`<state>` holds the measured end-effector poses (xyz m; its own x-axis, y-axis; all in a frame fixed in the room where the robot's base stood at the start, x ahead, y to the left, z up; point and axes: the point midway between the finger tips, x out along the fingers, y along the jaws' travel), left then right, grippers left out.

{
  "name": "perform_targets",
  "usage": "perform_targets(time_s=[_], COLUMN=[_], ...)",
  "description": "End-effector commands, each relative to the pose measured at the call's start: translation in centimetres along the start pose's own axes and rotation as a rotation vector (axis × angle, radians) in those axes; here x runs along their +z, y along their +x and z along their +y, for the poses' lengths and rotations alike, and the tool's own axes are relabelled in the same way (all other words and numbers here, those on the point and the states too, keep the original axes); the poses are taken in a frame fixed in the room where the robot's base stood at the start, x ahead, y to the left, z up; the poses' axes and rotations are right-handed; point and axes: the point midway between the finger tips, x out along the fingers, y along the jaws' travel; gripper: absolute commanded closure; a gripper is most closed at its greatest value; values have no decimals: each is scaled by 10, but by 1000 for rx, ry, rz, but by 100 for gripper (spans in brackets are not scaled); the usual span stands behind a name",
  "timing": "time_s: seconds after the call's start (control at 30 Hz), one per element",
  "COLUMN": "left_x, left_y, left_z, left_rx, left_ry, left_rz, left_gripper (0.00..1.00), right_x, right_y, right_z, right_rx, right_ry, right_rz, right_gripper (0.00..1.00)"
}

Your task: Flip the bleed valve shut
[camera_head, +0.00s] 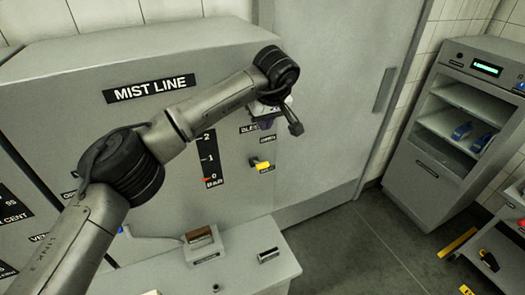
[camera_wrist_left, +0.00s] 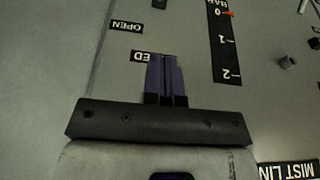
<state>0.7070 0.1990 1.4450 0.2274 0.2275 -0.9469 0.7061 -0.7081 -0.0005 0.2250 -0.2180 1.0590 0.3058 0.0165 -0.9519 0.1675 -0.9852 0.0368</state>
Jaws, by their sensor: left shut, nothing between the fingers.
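The bleed valve (camera_head: 262,165) is a small lever with a yellow handle and a dark pivot on the grey mist line panel. Its handle points right, close to a small lower label whose text I cannot read. The OPEN label (camera_head: 267,139) sits above it. My left gripper (camera_head: 266,124) is above the valve, over part of the BLEED label, and apart from the handle. In the left wrist view its purple fingers (camera_wrist_left: 165,75) are together and empty, with the OPEN label (camera_wrist_left: 127,26) beside them. The valve handle is not visible there. My right gripper is not in view.
A pressure scale (camera_head: 209,158) is left of the valve. A low grey box (camera_head: 235,250) juts out below the panel. A grey door (camera_head: 345,80) with a handle is to the right. A shelved cabinet (camera_head: 430,180) stands at the far right. The floor between is clear.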

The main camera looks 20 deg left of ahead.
Motion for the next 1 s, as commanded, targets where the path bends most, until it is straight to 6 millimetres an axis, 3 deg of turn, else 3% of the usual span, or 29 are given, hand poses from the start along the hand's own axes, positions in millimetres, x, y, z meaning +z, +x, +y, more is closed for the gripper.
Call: perform_targets(time_s=[0.17, 0.63, 1.0], left_x=[0, 0, 26], left_y=[16, 99, 124], left_z=[0, 0, 0], left_rx=[-3, -2, 0], left_ry=[-1, -1, 0], left_rz=[-2, -3, 0], left_gripper=[100, 100, 100], right_x=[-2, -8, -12], right_y=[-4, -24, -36], right_z=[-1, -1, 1], right_rx=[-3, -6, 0], right_ry=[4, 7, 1], right_rz=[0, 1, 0], right_gripper=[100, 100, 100])
